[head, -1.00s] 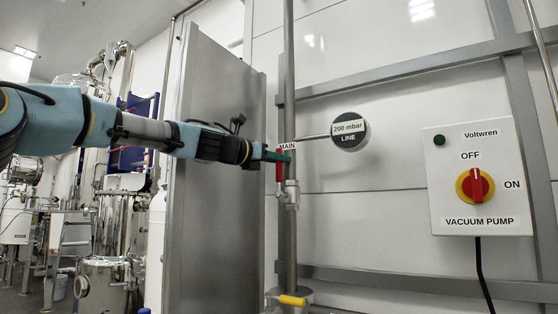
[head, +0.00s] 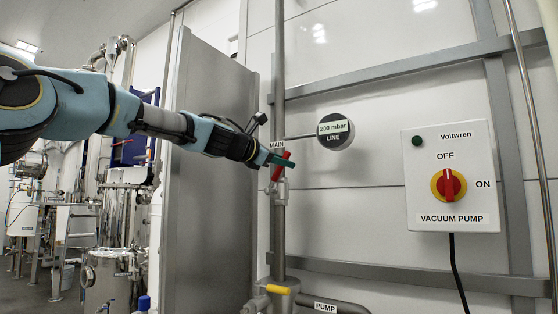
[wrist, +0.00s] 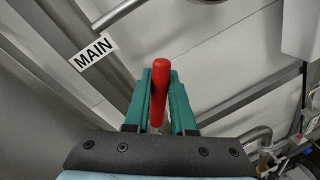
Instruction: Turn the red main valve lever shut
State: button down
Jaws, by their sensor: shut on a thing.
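The red main valve lever (head: 280,165) is on the vertical steel pipe, just below the MAIN label (head: 276,145). It tilts up and to the right of the pipe's line. My gripper (head: 282,162) is shut on the lever near its upper end. In the wrist view, the lever's red grip (wrist: 161,80) stands between the two green fingers of my gripper (wrist: 160,95). The valve body (head: 281,192) shows below the lever.
A round gauge reading 200 mbar (head: 335,131) is right of the pipe. The vacuum pump box (head: 451,176) with a red knob is farther right. A yellow lever (head: 278,289) is lower on the pipe. A tall steel panel (head: 212,170) stands left, behind my arm.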

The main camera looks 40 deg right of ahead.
jog(key=s+d+f+m+t+y+b, duration=0.1)
jog(key=s+f+m+b, duration=0.3)
jog(key=f+m, duration=0.4)
jog(key=shift+s+f+m+t+y+b, duration=0.15)
jog(key=shift+m+t+y+b, duration=0.15)
jog(key=shift+m+t+b, duration=0.35)
jog(key=shift+d, duration=0.1)
jog(key=c, duration=0.8)
grip_release()
jog(key=shift+o, duration=0.2)
